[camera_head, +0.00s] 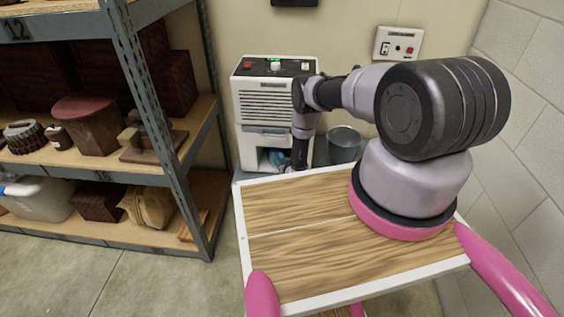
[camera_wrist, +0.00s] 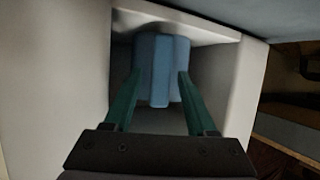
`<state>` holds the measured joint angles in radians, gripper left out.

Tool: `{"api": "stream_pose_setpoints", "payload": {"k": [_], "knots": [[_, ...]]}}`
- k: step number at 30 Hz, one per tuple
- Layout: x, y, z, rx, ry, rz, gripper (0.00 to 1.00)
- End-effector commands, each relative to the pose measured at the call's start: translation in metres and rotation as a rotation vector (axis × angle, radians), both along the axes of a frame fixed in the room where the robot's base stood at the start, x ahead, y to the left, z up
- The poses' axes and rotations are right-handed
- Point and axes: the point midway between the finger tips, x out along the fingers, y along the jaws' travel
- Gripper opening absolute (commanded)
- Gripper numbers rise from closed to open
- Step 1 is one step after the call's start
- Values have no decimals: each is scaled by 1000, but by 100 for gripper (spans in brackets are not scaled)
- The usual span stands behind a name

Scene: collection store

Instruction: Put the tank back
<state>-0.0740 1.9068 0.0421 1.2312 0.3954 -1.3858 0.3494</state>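The white appliance (camera_head: 277,103) stands against the back wall, with an open bay low in its front. A blue piece, which looks like the tank (camera_head: 275,157), shows inside this bay, partly hidden by my arm. In the wrist view the blue tank (camera_wrist: 162,70) sits within the pale walls of the bay. My gripper (camera_wrist: 160,76) reaches into the bay, its two green fingers on either side of the tank and seeming to touch it. The depth of the tank in the bay is hard to tell in the dim light.
A grey bucket (camera_head: 344,139) stands right of the appliance. A wooden-topped table with a white rim (camera_head: 243,222) stands in front, below my arm. Loaded metal shelving (camera_head: 150,110) is at left. A wall panel (camera_head: 397,45) hangs above right. Floor at left is clear.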

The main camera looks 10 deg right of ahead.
Motion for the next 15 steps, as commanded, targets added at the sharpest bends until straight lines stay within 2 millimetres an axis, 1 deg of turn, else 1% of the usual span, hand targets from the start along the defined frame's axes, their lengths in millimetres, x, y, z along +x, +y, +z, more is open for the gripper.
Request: {"api": "stream_pose_setpoints", "payload": {"k": [5, 8, 11, 14, 15], "knots": [[0, 0, 0, 0, 0, 0, 57], [0, 0, 4, 0, 0, 0, 57], [-11, -2, 7, 0, 3, -1, 57], [-27, -3, 14, 0, 4, -1, 57], [-36, -4, 18, 0, 4, -2, 57]]}}
